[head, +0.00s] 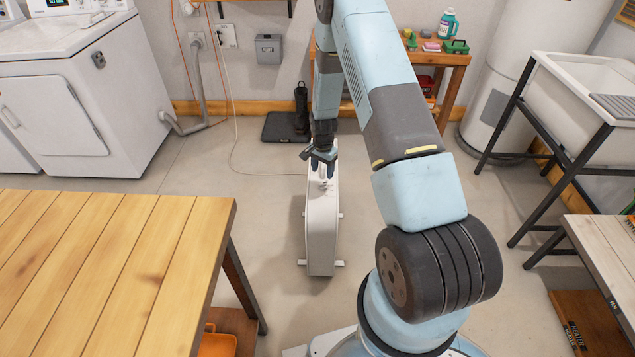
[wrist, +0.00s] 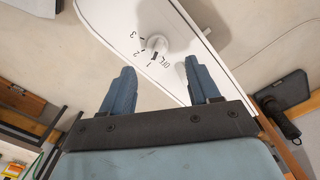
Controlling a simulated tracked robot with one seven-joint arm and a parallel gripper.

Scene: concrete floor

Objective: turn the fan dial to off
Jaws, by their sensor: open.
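The fan (head: 321,235) is a slim white box standing on feet on the floor, below my gripper in the head view. Its white top panel (wrist: 195,65) fills the upper middle of the wrist view. The white fan dial (wrist: 155,44) stands up from this panel, with printed marks 3, 2, 1 and OFF around its near side. I cannot tell for sure which mark the dial points to. My gripper (head: 320,160) is over the far end of the fan. In the wrist view my gripper (wrist: 159,69) is open and empty, its fingers apart on either side of the marks, short of the dial.
A wooden table (head: 120,255) fills the lower left, with an orange bin beneath it. A white washer (head: 80,100) stands at the back left, a sink (head: 590,90) at the right. A thin cord (head: 233,140) runs across the floor. Floor beside the fan is clear.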

